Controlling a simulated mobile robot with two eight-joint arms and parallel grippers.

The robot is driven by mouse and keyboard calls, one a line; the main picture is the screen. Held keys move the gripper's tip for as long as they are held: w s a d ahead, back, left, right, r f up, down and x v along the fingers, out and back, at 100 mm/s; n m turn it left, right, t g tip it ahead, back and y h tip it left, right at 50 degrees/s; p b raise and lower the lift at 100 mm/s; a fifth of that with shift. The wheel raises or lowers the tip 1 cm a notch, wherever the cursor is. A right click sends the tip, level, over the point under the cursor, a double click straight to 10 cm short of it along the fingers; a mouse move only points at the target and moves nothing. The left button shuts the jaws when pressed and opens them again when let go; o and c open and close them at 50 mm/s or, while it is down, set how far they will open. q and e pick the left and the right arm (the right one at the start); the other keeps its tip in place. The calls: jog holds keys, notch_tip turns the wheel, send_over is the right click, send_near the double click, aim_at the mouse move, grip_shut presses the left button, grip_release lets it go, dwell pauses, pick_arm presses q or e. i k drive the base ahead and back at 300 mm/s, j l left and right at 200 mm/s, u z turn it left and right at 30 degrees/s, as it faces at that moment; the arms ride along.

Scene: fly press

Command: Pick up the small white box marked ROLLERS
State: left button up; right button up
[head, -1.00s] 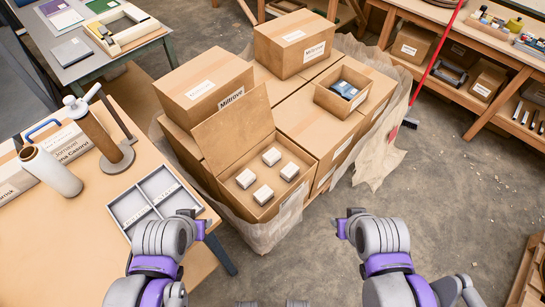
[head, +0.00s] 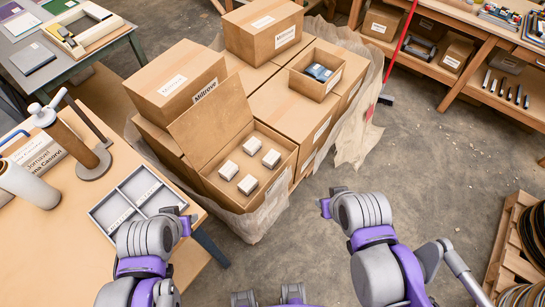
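Several small white boxes stand apart inside an open cardboard carton (head: 286,170) on the front of the carton stack: a back one (head: 252,146), a right one (head: 271,159), a left one (head: 228,170) and a front one (head: 248,185). Their markings are too small to read, so I cannot tell which says ROLLERS. My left gripper (head: 188,219) is empty, below and left of the carton, by the grey tray. My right gripper (head: 325,204) is empty, to the right of the carton. Whether their fingers are open is unclear at this angle.
The carton's raised flap (head: 211,118) stands at its back left. A grey divided tray (head: 135,197) lies on the wooden table at left. Closed cartons (head: 178,84) and a small open box (head: 315,72) sit behind. Bare floor (head: 420,170) lies to the right.

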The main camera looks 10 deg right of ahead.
aim_at(249, 183)
jog(key=i+l+u, duration=0.2)
jog(key=l+u, duration=1.3)
jog(key=l, duration=0.2)
